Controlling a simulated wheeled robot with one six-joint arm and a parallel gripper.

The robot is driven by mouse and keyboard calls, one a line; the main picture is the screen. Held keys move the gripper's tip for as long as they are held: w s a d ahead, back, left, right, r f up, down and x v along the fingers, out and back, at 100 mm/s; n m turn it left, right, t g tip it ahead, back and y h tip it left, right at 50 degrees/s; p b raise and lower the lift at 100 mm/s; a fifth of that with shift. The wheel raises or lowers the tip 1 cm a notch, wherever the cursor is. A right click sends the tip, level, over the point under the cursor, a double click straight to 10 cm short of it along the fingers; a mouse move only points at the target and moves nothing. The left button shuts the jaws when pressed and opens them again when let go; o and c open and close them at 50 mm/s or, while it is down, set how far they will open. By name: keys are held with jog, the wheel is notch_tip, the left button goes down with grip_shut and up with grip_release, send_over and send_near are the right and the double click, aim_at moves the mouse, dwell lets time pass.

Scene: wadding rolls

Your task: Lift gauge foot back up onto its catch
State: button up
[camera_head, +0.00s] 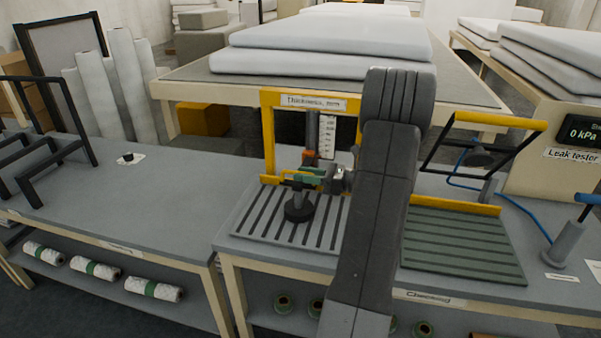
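The thickness gauge has a yellow frame (267,130) labelled "Thickness, mm" and a white upright scale (327,137). Its dark round foot (299,211) is low, at the slatted grey plate (250,221); I cannot tell if it touches. A short stem rises from the foot to a yellow bar. An orange piece (309,157) sits higher, beside the scale; I cannot make out the catch. My gripper (312,176) reaches in from the right at the yellow bar above the foot. Its fingertips blend with green and yellow parts, so its grip is unclear. My arm hides the frame's right side.
Right of my arm lie a green ribbed plate (460,246), a raised yellow-and-black frame (498,121), a blue hose and the leak tester (580,134). The left bench (130,205) holds a black rack and has open room. Wadding slabs (330,40) lie behind.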

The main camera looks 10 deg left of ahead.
jog(key=shift+a, duration=0.85)
grip_shut()
jog(key=shift+r, duration=0.1)
notch_tip(320, 180, up, 13)
jog(key=p, duration=0.9)
jog(key=shift+r+p, duration=0.2)
jog(key=shift+p, duration=0.2)
jog(key=shift+w, duration=0.1)
grip_release()
